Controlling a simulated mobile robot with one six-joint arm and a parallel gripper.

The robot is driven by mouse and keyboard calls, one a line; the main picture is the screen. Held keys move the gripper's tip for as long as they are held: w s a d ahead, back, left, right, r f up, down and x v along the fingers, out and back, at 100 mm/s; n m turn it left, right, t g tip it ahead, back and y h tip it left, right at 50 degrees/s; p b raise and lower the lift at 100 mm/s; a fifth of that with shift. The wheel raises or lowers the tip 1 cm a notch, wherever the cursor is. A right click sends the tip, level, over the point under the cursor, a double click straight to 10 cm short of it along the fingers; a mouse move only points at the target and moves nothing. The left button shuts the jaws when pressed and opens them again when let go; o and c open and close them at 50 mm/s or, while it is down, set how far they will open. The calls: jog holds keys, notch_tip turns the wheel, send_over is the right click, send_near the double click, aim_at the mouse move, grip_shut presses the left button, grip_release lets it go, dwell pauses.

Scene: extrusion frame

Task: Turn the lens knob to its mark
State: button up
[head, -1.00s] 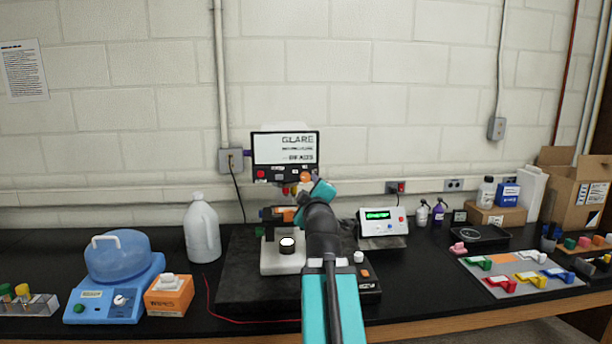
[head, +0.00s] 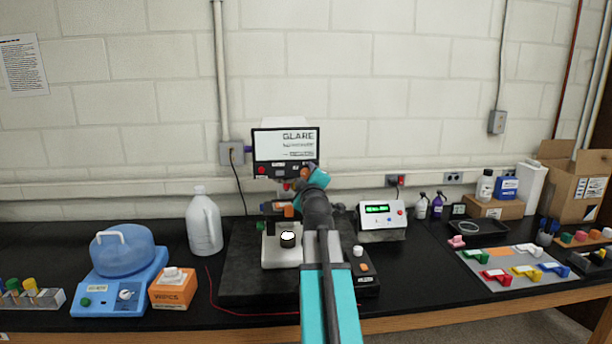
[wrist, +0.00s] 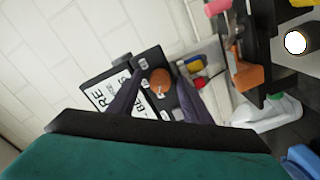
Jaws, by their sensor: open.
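The screen unit (head: 286,146), reading GLARE, stands at the back over a microscope-like stand (head: 282,252). In the wrist view a round orange-brown knob (wrist: 160,82) sits on the dark panel beside the screen (wrist: 108,90). I take it for the lens knob; its mark cannot be made out. My gripper (wrist: 160,74) is open, with its two dark fingers on either side of the knob. I cannot tell whether they touch it.
A white bottle (head: 204,225) stands left of the stand, beside a blue device (head: 122,275) and an orange wipes box (head: 173,288). A white meter (head: 382,220) stands to the right. Coloured pieces lie on a grey board (head: 505,279). A red cable runs along the bench front.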

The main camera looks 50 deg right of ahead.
jog(key=shift+w, duration=0.1)
jog(key=c, duration=1.1)
jog(key=shift+o, duration=0.2)
jog(key=shift+f+m+b, duration=0.1)
jog(key=shift+m+b, duration=0.4)
jog(key=shift+b, duration=0.05)
jog(key=m+b, duration=0.3)
jog(key=m, duration=0.1)
jog(key=m+b, duration=0.1)
jog(key=m, duration=0.2)
jog(key=shift+b, duration=0.35)
jog(key=shift+m+b, duration=0.5)
jog(key=shift+m, duration=1.3)
